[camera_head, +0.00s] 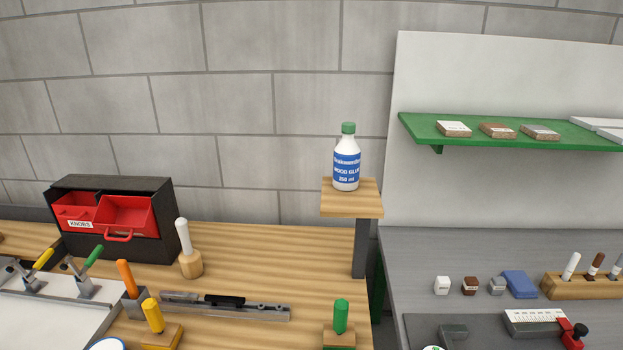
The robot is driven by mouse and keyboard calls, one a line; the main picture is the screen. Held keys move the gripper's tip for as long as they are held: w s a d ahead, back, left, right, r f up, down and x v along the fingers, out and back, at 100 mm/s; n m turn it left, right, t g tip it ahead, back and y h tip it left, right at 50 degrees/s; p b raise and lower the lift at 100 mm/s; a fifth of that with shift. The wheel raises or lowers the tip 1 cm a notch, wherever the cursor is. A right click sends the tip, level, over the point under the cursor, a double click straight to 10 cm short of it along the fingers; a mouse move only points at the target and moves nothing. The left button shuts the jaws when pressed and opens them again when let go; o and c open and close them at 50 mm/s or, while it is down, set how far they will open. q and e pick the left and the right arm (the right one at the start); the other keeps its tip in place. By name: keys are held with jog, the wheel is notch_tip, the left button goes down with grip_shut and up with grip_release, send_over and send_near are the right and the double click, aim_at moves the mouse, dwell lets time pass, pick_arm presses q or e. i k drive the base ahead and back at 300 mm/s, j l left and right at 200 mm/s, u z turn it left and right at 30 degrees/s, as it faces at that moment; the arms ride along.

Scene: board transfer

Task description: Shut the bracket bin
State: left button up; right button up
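A black cabinet (165,202) stands on the wooden bench at the left, against the block wall. It holds two red bins. The left bin carries a white label reading KNOBS (80,224). The right bin (138,215) sits beside it, with a red bar handle (118,238) at its lower front, and appears to stand out from the cabinet. No label reading brackets can be made out, and the contents of the bins cannot be seen. Neither of my grippers is in view.
A white-tipped wooden tool (189,260) stands just right of the cabinet. Toggle clamps (90,285) and an orange-handled tool (128,280) stand in front of it. A glue bottle (346,165) stands on a raised wooden shelf (352,205). The bench between tool and shelf post is clear.

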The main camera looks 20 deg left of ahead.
aim_at(131, 217)
jog(key=u, duration=1.75)
